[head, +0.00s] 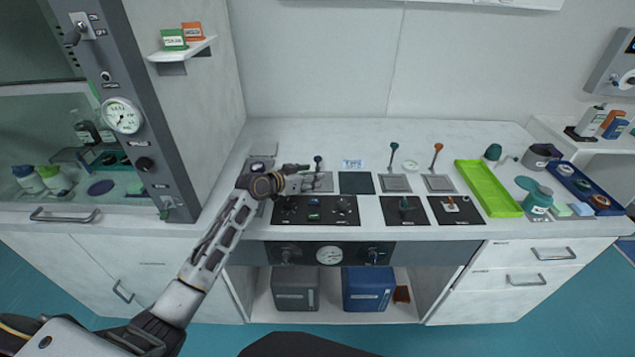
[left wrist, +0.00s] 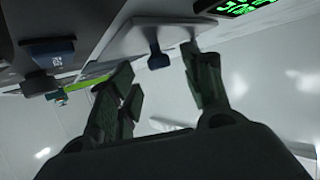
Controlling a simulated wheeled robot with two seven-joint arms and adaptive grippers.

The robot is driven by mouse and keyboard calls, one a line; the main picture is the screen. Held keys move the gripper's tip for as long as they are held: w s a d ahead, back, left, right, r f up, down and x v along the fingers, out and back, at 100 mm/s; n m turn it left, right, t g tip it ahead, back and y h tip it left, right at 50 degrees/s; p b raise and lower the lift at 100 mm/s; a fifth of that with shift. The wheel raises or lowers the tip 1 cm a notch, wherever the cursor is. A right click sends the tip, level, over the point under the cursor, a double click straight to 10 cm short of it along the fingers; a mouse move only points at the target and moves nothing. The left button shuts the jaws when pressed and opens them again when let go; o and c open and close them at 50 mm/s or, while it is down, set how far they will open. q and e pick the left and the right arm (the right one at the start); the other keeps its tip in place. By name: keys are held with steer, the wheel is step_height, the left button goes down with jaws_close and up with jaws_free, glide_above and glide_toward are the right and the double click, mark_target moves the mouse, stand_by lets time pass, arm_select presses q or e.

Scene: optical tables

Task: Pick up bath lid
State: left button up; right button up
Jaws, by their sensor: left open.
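The likely bath lid is a light grey square plate (head: 325,184) with an upright dark blue knob (head: 318,160), set in the counter top. My left gripper (head: 308,176) is open at its left side, close to the knob. In the left wrist view the pale plate (left wrist: 128,38) shows upside down, with its dark blue knob (left wrist: 157,56) between the spread fingers of my gripper (left wrist: 163,72). I cannot tell whether a finger touches the knob. The gripper partly hides the plate in the head view. My right gripper is not in view.
Similar plates with a green knob (head: 394,150) and an orange knob (head: 437,150) stand to the right. A dark square (head: 356,183) lies between. A lime green tray (head: 488,188) is farther right. A control panel (head: 315,210) is in front; a tall cabinet (head: 180,120) stands left.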

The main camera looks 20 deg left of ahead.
arm_select(q)
steer(key=shift+x, duration=0.9)
jaws_close()
